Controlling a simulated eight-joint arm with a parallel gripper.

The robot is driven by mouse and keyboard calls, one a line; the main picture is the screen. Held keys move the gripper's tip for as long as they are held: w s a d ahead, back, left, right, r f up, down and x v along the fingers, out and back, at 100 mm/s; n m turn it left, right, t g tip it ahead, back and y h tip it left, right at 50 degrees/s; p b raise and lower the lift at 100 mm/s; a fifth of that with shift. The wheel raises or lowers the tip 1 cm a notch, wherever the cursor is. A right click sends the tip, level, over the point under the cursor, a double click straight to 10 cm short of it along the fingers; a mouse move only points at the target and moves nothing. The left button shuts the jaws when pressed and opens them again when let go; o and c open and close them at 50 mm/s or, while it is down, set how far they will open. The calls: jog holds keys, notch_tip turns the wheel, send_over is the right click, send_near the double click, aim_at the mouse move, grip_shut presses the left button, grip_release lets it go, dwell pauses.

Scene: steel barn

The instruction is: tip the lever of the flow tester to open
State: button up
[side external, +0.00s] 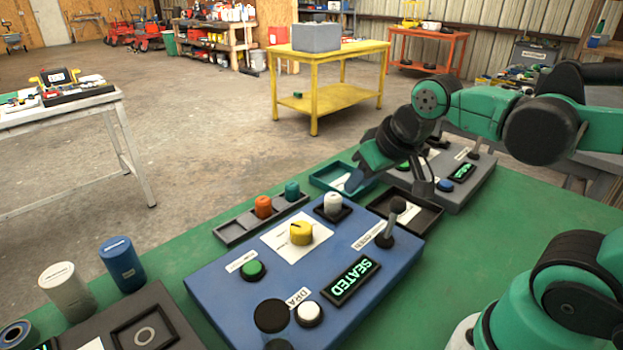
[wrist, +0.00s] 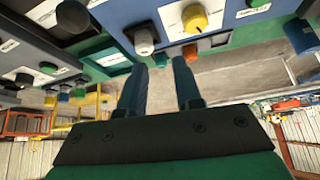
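A blue console with a display reading SEATED (side external: 352,280) stands on the green table.
The blue console carries a yellow knob (side external: 301,233), a white knob (side external: 333,203), a green button (side external: 253,269) and a black cylinder (side external: 271,315). A tray with orange (side external: 263,206) and teal (side external: 292,189) pieces lies behind. A dark tray (side external: 428,217) sits near the lever. Table at right is clear.

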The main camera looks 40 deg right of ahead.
aim_at(393, 218)
jog(key=d+r+m+g, duration=0.1)
jog(key=d, duration=0.1)
jog(key=d+r+m+g, duration=0.1)
jog(key=d+m, duration=0.1)
jog(key=d, duration=0.1)
jog(key=d+r+m+h, duration=0.1)
jog(key=d, duration=0.2)
jog(key=shift+d+r+m+g, duration=0.2)
jog(key=shift+r+m+g, duration=0.05)
jog(key=shift+m+g, duration=0.15)
grip_shut()
jog(key=shift+s+f, duration=0.2)
jog(key=shift+f, duration=2.1)
jog(key=shift+s+f, duration=0.15)
jog(key=shift+f, duration=2.1)
jog(key=shift+h, duration=0.3)
jog(key=shift+a+r, duration=0.1)
jog(key=shift+a, duration=0.15)
jog(key=shift+a+r+h, duration=0.15)
jog(key=shift+a+h, duration=0.35)
jog(key=shift+h, duration=0.3)
